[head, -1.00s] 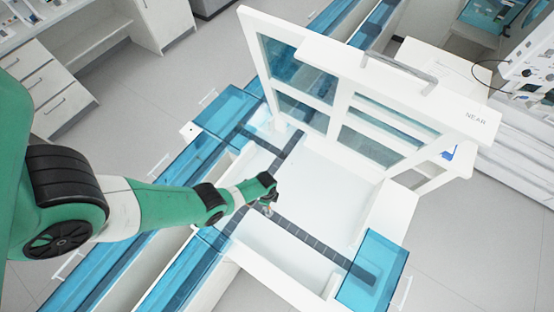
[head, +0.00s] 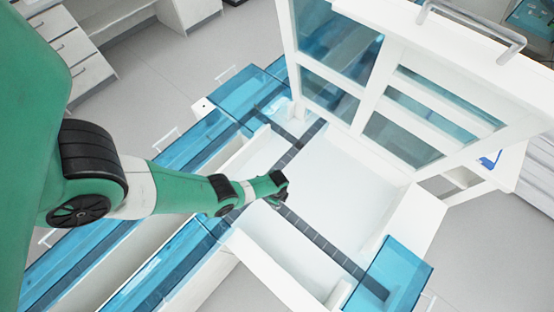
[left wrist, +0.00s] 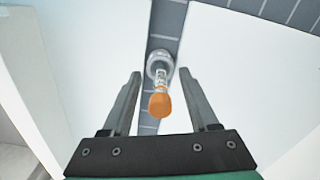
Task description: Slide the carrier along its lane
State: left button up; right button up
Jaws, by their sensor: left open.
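The carrier (left wrist: 154,66) is a small round grey holder on a dark tiled lane (left wrist: 181,22) in the left wrist view. A tube with an orange cap (left wrist: 160,105) stands in it. My left gripper (left wrist: 160,73) is open, with one finger on each side of the tube in that view. I see a gap on both sides; I cannot tell the depth. In the head view, my left gripper (head: 279,203) is over the dark lane (head: 325,243) near a junction, and the carrier is mostly hidden there. My right gripper is not in view.
A white raised sash frame (head: 365,92) with windows stands behind the white work floor (head: 345,185). Blue clear covers (head: 400,275) sit over the lane ends. Low white walls (head: 270,265) border the lane. The floor right of the lane is clear.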

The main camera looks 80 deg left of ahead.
pick_arm(q)
grip_shut()
dwell(0.3)
jog(key=shift+w, duration=0.1)
